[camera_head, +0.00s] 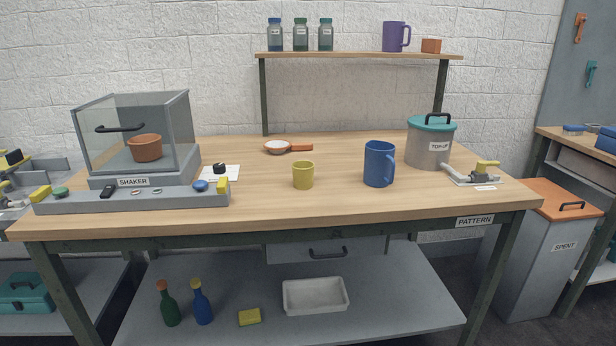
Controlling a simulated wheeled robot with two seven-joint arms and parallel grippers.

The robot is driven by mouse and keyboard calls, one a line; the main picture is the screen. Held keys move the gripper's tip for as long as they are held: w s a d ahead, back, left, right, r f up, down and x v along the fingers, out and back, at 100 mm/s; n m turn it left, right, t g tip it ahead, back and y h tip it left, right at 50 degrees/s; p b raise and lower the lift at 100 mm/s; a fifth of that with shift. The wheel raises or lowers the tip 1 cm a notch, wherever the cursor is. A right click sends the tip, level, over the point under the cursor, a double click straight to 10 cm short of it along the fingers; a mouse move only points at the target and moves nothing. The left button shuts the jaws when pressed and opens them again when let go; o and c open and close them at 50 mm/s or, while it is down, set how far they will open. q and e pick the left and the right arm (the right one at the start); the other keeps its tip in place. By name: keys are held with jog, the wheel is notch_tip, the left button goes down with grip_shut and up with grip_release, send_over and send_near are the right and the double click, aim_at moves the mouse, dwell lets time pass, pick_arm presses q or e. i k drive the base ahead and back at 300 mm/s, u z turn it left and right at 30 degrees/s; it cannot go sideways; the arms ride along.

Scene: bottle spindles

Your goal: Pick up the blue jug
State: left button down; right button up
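The blue jug (378,164) stands upright on the wooden table (260,205), right of the middle, with its handle on its right side. A small yellow cup (303,175) stands to its left, apart from it. Neither of my grippers shows in the head view, and nothing touches the jug.
The SHAKER cabinet (135,140) fills the table's left. A shelf (355,56) spans the back. The table's front middle is clear.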

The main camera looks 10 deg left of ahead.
aim_at(379, 163)
jog(key=z, duration=1)
jog(key=i, duration=0.95)
jog(key=u, duration=2)
